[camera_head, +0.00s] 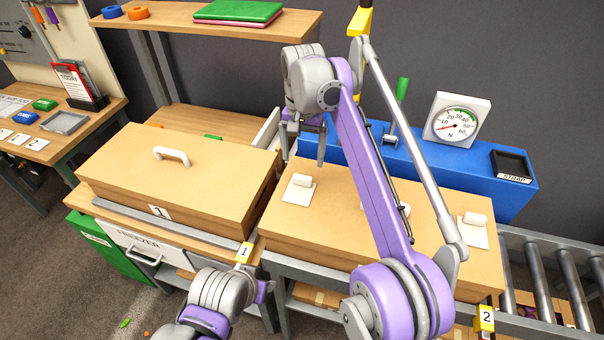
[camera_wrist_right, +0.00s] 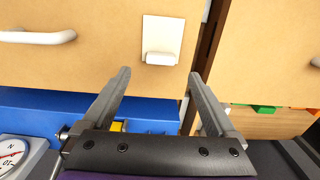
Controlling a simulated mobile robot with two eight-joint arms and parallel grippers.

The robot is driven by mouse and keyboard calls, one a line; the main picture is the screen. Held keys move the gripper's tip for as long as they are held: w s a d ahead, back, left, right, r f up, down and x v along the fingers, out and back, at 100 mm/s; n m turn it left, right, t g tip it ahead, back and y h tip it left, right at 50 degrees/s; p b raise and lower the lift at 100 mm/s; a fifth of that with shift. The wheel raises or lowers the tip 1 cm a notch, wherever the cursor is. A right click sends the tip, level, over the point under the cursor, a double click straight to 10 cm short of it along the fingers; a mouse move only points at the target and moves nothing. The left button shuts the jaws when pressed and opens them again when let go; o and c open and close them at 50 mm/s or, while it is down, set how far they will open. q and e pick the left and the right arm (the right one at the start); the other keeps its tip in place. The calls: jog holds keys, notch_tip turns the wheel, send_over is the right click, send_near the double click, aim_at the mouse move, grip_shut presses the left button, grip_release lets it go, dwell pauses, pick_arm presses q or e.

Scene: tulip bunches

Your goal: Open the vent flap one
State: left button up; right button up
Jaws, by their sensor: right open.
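A white vent flap (camera_head: 299,190), a square plate with a rounded white tab, lies near the left end of the right-hand tan box top (camera_head: 330,230). A similar flap (camera_head: 473,229) lies near its right end. I cannot read a number on either flap. My right gripper (camera_head: 304,143) hangs above the left flap, open and empty. In the right wrist view, that flap (camera_wrist_right: 163,35) shows just beyond and between the open fingertips (camera_wrist_right: 160,74), apart from them.
A left tan box (camera_head: 180,180) with a white handle (camera_head: 172,154) is labelled 1. A blue block (camera_head: 440,170) with a dial gauge (camera_head: 456,120) and green-handled lever (camera_head: 401,90) stands behind. A roller conveyor (camera_head: 550,270) is at right. My right arm hides the box's middle.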

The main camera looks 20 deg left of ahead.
aim_at(303, 176)
notch_tip(303, 176, down, 7)
jog(key=shift+w+r+b, duration=0.1)
jog(key=shift+b, duration=0.6)
pick_arm(q)
jog(key=f, duration=0.2)
jog(key=shift+s+f, duration=0.3)
jog(key=shift+s, duration=0.05)
pick_arm(e)
grip_shut()
